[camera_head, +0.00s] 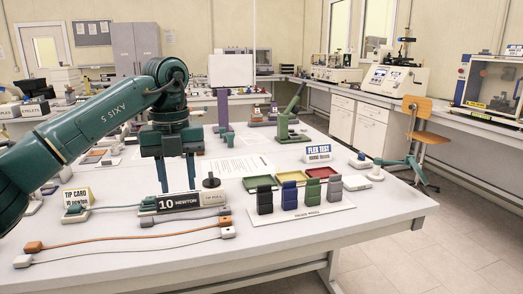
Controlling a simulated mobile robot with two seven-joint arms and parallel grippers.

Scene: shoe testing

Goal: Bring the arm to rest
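My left arm (85,125), green and marked with lettering, comes in from the left edge and reaches over the table. Its gripper (177,188) points straight down, with its two thin fingers apart and bare tabletop showing between them. The fingertips end just behind the "10 NEWTON" label (180,202); whether they touch anything there is hidden. My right gripper is not in view.
The grey table (300,245) carries orange and grey cords (130,238), a "TIP CARD" sign (77,198), coloured trays (290,177) and several upright blocks (290,197) on a white board. A "FLEX TEST" sign (318,151) stands behind. The front right tabletop is clear.

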